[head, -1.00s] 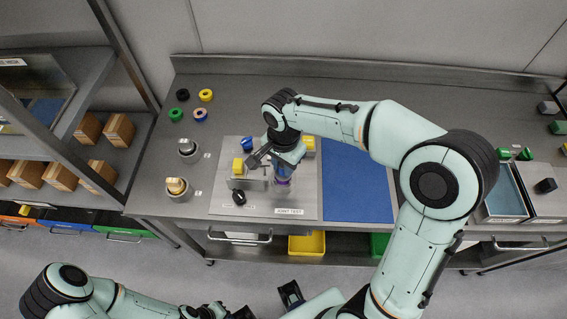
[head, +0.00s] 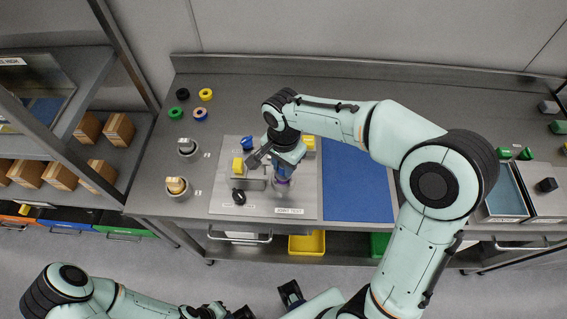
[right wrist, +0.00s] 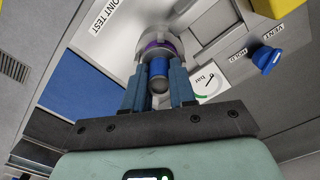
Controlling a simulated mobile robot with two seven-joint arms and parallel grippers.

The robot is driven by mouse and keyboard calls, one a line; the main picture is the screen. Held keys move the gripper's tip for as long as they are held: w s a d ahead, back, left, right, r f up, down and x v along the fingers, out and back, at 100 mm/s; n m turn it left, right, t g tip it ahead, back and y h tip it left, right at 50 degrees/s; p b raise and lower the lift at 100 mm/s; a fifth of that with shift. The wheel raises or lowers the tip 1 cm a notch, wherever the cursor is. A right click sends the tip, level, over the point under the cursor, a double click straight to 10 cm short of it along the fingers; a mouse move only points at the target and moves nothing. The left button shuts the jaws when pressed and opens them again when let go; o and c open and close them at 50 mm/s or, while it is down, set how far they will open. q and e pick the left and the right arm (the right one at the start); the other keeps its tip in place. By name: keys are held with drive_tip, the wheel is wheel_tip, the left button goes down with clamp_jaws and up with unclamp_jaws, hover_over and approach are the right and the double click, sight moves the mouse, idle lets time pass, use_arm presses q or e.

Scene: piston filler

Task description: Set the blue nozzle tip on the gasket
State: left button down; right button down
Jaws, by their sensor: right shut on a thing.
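My right gripper (head: 280,172) is over the JOINT TEST plate. It is shut on the blue nozzle tip (right wrist: 158,70), which sits between the two fingers in the right wrist view. The purple gasket (right wrist: 156,46) shows as a ring in a clear, round holder just beyond the nozzle tip. It also shows below the gripper in the head view (head: 281,182). Whether the tip touches the gasket cannot be told. My left gripper (head: 240,313) is at the bottom edge of the head view, partly cut off; its jaws are unclear.
A blue VENT/HOLD knob (right wrist: 267,59) and a gauge (right wrist: 211,86) stand near the gripper. The blue mat (head: 355,190) at right is clear. Several coloured rings (head: 206,95) lie at the back left.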

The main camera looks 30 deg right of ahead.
idle(0.3)
drive_tip(key=shift+c, duration=2.4)
unclamp_jaws()
drive_tip(key=shift+s, duration=0.1)
drive_tip(key=shift+r, duration=0.1)
drive_tip(key=shift+w+r+p, duration=0.25)
drive_tip(key=shift+r+p, duration=0.5)
drive_tip(key=shift+r, duration=0.35)
drive_tip(key=shift+s+r+p, duration=0.1)
drive_tip(key=shift+r+p, duration=0.75)
drive_tip(key=shift+r, duration=0.6)
drive_tip(key=shift+r+p, duration=1.15)
drive_tip(key=shift+r, duration=1)
use_arm(q)
drive_tip(key=w+r, duration=0.4)
drive_tip(key=r, duration=0.3)
drive_tip(key=shift+w, duration=0.4)
drive_tip(key=shift+s, duration=0.1)
use_arm(e)
drive_tip(key=shift+s, duration=0.1)
